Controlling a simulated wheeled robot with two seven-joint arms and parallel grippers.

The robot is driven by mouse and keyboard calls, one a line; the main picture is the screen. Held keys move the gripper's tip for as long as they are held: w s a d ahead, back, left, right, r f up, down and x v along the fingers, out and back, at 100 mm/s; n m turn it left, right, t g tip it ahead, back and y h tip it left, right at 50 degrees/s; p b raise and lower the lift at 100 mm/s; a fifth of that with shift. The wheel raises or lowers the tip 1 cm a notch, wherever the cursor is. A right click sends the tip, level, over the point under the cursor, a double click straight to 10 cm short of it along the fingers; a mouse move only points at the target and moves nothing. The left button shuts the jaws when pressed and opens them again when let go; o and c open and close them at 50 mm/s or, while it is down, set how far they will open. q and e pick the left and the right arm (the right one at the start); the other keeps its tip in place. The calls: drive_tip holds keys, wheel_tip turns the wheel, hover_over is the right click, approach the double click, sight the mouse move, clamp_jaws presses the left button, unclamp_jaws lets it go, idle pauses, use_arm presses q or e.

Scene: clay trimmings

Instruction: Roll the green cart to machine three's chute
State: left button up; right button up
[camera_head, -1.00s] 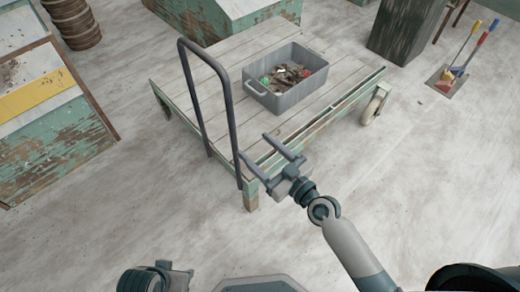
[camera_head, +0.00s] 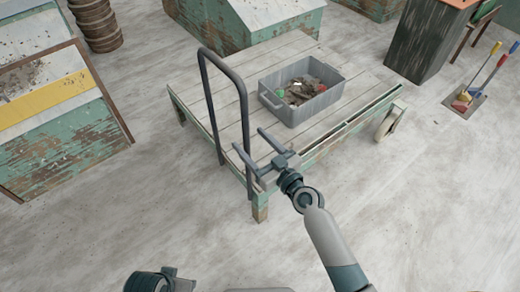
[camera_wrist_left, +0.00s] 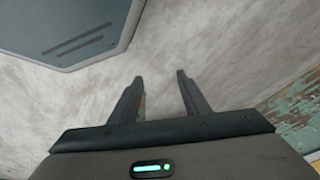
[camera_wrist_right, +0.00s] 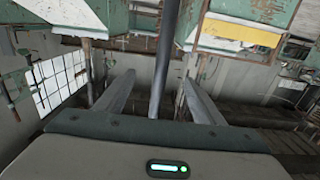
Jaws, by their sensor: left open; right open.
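The green cart (camera_head: 340,128) has a weathered plank deck, peeling green edges and a dark tubular push handle (camera_head: 221,56) at its near left end. A grey bin (camera_head: 292,113) of clay scraps sits on the deck. My right gripper (camera_head: 248,140) is open at the handle's right-hand post. In the right wrist view the handle post (camera_wrist_right: 162,70) stands between the two open fingers (camera_wrist_right: 158,84). Whether they touch it cannot be told. My left gripper (camera_wrist_left: 159,78) is open and empty over bare floor, low in the head view. No chute marked three can be made out.
A green cabinet with a yellow stripe (camera_head: 75,92) stands left of the cart. A green chest (camera_head: 210,28) is close behind the cart. A dark bin (camera_head: 420,48) and a dustpan (camera_head: 466,103) with tools stand right.

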sight(248, 139)
drive_tip(key=shift+x, duration=0.95)
drive_tip(key=shift+w+a, duration=0.2)
drive_tip(key=shift+w, duration=0.1)
use_arm(q)
drive_tip(key=shift+w+d+r+t, duration=0.25)
drive_tip(key=shift+d+r+t, duration=0.05)
drive_tip(key=shift+d+r, duration=0.25)
use_arm(e)
drive_tip(key=shift+w+a, duration=0.2)
drive_tip(key=shift+w, duration=0.1)
use_arm(q)
drive_tip(key=shift+a+f, duration=0.1)
drive_tip(key=shift+f, duration=0.05)
use_arm(e)
drive_tip(key=shift+c, duration=0.2)
